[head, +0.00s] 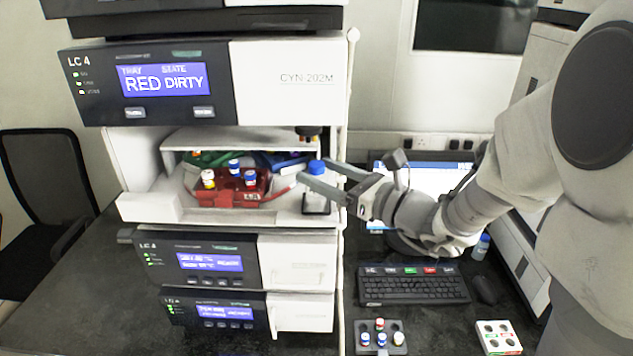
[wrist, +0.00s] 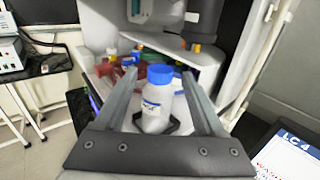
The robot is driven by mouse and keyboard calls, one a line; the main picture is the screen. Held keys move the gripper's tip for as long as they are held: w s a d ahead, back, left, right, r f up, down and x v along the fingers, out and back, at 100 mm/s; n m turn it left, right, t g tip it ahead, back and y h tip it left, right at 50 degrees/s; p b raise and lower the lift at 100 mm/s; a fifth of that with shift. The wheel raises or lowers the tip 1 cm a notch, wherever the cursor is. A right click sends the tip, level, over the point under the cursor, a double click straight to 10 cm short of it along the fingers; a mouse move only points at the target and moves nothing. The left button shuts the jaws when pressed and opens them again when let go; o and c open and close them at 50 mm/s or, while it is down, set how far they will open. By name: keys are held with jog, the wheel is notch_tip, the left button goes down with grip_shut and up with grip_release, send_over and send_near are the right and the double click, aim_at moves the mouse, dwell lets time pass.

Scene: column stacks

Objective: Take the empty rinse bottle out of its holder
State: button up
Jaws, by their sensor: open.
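The rinse bottle (head: 316,182) is a clear-white bottle with a blue cap, standing upright in a dark holder (head: 316,208) at the right front of the instrument's open bay. In the wrist view the bottle (wrist: 157,100) stands between my gripper's two fingers, with the dark holder (wrist: 172,126) around its base. My gripper (head: 318,174) reaches in from the right and is open, its fingers on either side of the bottle near the cap. In the wrist view a gap shows between the bottle and each finger (wrist: 156,90). I cannot tell the liquid level inside.
A red tray (head: 232,196) with several capped vials sits in the bay left of the bottle, with green and blue items behind it. The bay's white side wall (head: 342,130) is close by. A keyboard (head: 412,285), mouse, vial racks (head: 380,337) and a small blue-capped bottle (head: 481,247) are on the bench.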

jog(key=x, duration=0.4)
jog(key=shift+w+a+p, duration=0.2)
jog(key=shift+a+p, duration=0.05)
jog(key=shift+p, duration=0.1)
jog(key=shift+c, duration=0.3)
grip_shut()
